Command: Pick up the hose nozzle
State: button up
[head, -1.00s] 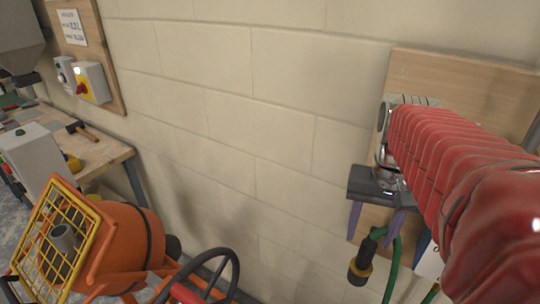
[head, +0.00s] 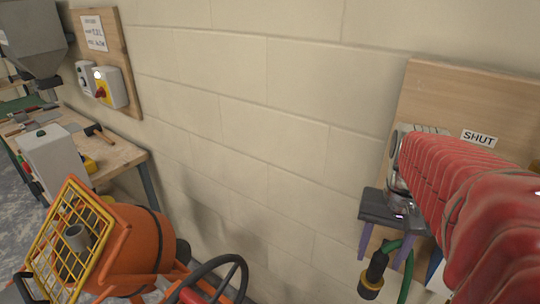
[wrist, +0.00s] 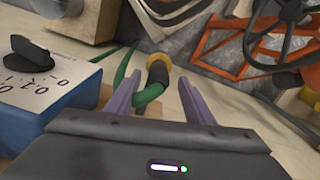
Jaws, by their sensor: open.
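The hose nozzle (head: 373,276) is black with a yellow ring and hangs from a green hose (head: 408,262) in front of the block wall. In the wrist view the nozzle (wrist: 157,69) shows just beyond and between the fingertips, with the green hose (wrist: 148,95) curving between the fingers. My gripper (head: 382,259) has two purple fingers pointing down, spread apart around the hose. In the wrist view my gripper (wrist: 160,77) is open, with nothing clamped. I cannot tell whether a finger touches the hose.
A wooden board (head: 432,95) with a "SHUT" label (head: 479,138) is on the wall. A blue box with a black dial (wrist: 40,85) is close at left in the wrist view. An orange mixer (head: 135,245) and a workbench (head: 118,155) stand at left in the head view.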

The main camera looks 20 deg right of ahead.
aim_at(376, 268)
jog(key=shift+f, duration=0.1)
jog(key=shift+s+f, duration=0.15)
jog(key=shift+f, duration=2.35)
jog(key=shift+c, duration=0.5)
jog(key=c, duration=0.8)
jog(key=shift+r, duration=0.15)
